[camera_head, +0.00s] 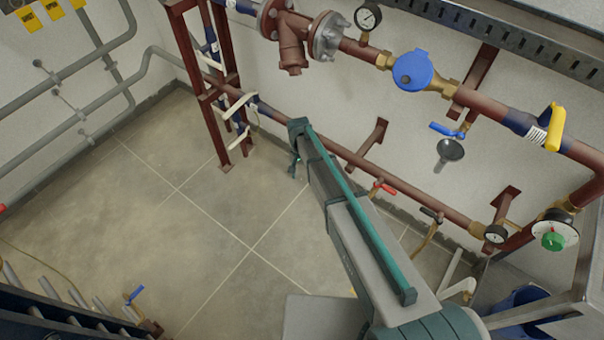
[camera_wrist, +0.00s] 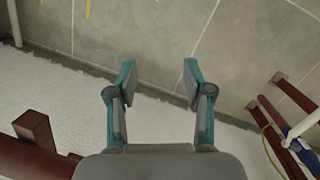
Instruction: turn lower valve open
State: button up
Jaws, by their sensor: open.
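My gripper (camera_wrist: 159,78) is open and empty in the wrist view, with two teal fingers spread apart over bare wall and floor. In the head view my arm reaches up from the lower right, and the gripper end (camera_head: 293,166) is mostly hidden behind it, left of the lower red-brown pipe. On or by that pipe are a valve with a red lever (camera_head: 383,187) and a valve with a dark lever (camera_head: 432,214). I cannot tell which valve is the lower one. No valve is between the fingers.
A red-brown pipe stand (camera_head: 212,95) rises left of the gripper. Higher up are a blue round meter (camera_head: 412,70), a yellow-handled valve (camera_head: 555,127) and a blue lever (camera_head: 447,130). The tiled floor (camera_head: 160,200) at left is clear.

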aim_at(241, 103)
jog(key=shift+c, duration=0.3)
